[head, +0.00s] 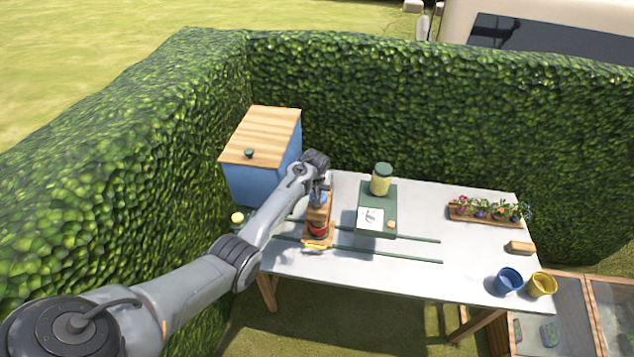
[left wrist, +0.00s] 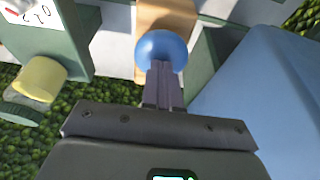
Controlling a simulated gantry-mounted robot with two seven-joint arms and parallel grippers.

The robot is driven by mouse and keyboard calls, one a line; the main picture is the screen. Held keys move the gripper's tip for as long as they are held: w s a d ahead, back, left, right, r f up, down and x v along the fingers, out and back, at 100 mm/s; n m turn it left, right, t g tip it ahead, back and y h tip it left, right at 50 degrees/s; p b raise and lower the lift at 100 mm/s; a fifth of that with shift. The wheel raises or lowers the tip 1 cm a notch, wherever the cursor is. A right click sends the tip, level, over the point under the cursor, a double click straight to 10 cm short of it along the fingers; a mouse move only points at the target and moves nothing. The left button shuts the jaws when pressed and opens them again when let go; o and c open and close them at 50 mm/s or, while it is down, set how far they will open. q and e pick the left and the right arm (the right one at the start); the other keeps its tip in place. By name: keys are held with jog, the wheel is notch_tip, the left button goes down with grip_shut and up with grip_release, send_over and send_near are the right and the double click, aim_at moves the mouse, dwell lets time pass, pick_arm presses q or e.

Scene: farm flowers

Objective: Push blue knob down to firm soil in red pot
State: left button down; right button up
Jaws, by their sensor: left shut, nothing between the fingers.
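The red pot (head: 318,230) stands on a small wooden stand (head: 313,241) at the left part of the table, under a wooden press block. The blue knob (head: 319,197) is above the pot, and it also shows as a round blue ball (left wrist: 161,50) in the left wrist view. My left gripper (head: 320,186) is over the knob with its fingers shut and empty. In the left wrist view, the fingertips (left wrist: 163,68) overlap the knob's near edge; I cannot tell whether they touch it. The soil inside the pot is hidden. My right gripper is not in view.
A blue box with a wooden lid (head: 262,135) stands left behind my arm. A green board (head: 377,230) with a yellow jar (head: 381,180) is right of the press. Green rails (head: 390,254) run along the table. A flower planter (head: 488,212), blue pot (head: 508,281) and yellow pot (head: 541,285) are farther right.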

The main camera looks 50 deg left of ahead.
pick_arm(q)
jog(key=shift+s+d+f, duration=0.15)
jog(key=shift+f, duration=0.25)
notch_tip(320, 180, up, 5)
jog(key=p, duration=0.4)
jog(key=shift+f+p, duration=0.1)
jog(key=shift+p, duration=0.3)
jog(key=b+v, duration=0.1)
jog(key=v, duration=0.9)
jog(key=shift+b, duration=0.3)
